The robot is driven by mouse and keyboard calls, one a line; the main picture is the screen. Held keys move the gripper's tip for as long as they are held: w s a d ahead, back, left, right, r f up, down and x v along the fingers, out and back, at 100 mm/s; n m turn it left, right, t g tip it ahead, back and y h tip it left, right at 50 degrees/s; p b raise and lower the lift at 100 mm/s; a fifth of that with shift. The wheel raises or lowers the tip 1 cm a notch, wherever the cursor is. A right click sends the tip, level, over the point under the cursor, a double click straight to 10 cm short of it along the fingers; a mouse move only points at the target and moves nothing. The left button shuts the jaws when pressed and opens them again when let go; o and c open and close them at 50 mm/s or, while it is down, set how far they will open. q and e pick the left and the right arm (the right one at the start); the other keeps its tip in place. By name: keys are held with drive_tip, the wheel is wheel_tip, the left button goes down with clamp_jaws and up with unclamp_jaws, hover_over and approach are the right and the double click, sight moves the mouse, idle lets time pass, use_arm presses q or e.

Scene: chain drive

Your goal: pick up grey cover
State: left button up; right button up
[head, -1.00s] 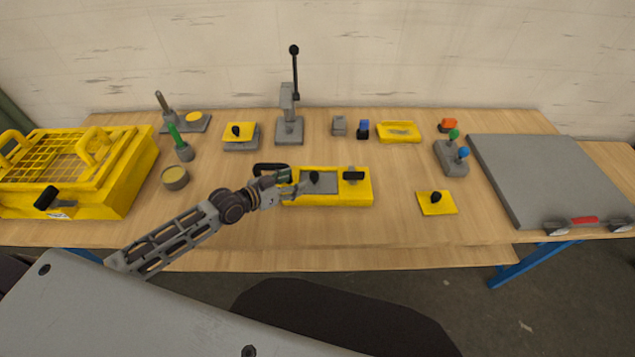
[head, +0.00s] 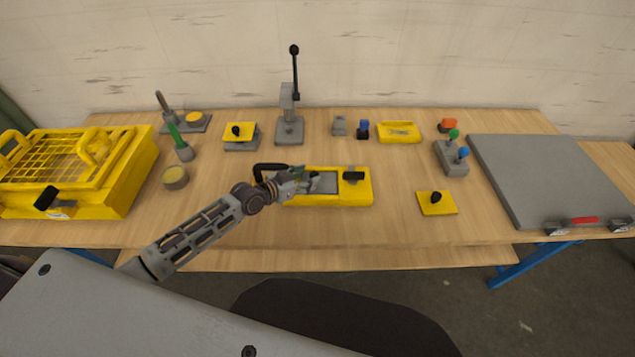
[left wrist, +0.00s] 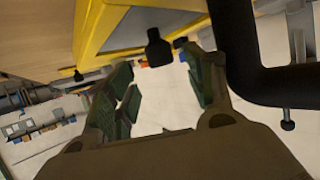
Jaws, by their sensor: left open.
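The grey cover (head: 327,187) is a flat plate set in the top of a yellow housing (head: 345,199) at the middle of the table. Its black knob (head: 314,180) is partly hidden by my gripper in the head view. My left gripper (head: 304,182) is open at the left end of the cover, close to the knob. In the left wrist view the cover (left wrist: 150,24) shows beside the yellow rim, and its knob (left wrist: 158,48) lies near the gap between the open fingertips (left wrist: 157,64). I cannot tell whether they touch it. My right gripper is not in view.
A black handle (head: 268,166) sits at the housing's left end, close to my gripper, and a black clamp (head: 353,176) at its right. A lever press (head: 289,128) stands behind. A yellow plate with knob (head: 437,209) lies right. The table front is free.

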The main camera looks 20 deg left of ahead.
sight(315, 173)
use_arm(q)
drive_tip(key=shift+w, duration=0.15)
drive_tip(key=shift+x, duration=2.5)
drive_tip(key=shift+a, duration=0.1)
drive_tip(key=shift+c, duration=0.4)
clamp_jaws()
drive_tip(key=shift+r, duration=0.15)
drive_tip(key=shift+r, duration=4.85)
drive_tip(key=shift+p, duration=0.3)
